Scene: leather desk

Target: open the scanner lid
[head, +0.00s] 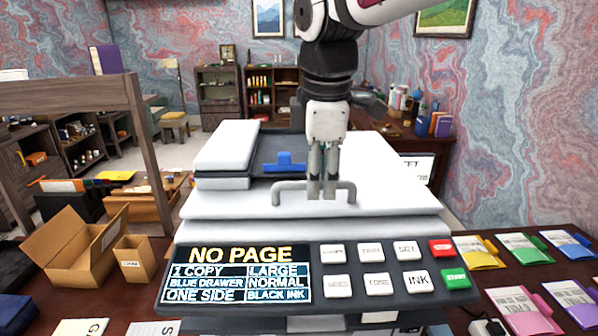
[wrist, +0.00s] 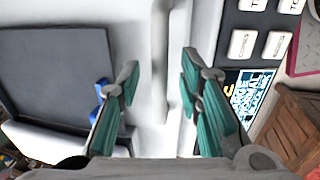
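The scanner's white lid (head: 385,195) lies flat, closed, on the machine behind the dark control panel (head: 230,243). A grey bar handle (head: 290,186) stands at the lid's front edge. My gripper (head: 322,190) points down at the right half of the handle. In the wrist view, my gripper (wrist: 159,70) is open, and the handle (wrist: 163,35) runs between its two teal-padded fingers, with gaps visible on both sides. I cannot tell exactly how deep the fingers reach. The lid (wrist: 110,25) also shows beneath them.
A dark feeder tray with a blue guide (head: 285,162) and a white cover (head: 227,145) sit on the lid's left. The panel screen reads NO PAGE, beside white, red and green buttons. An open cardboard box (head: 75,250) stands left; coloured packets (head: 525,248) lie right.

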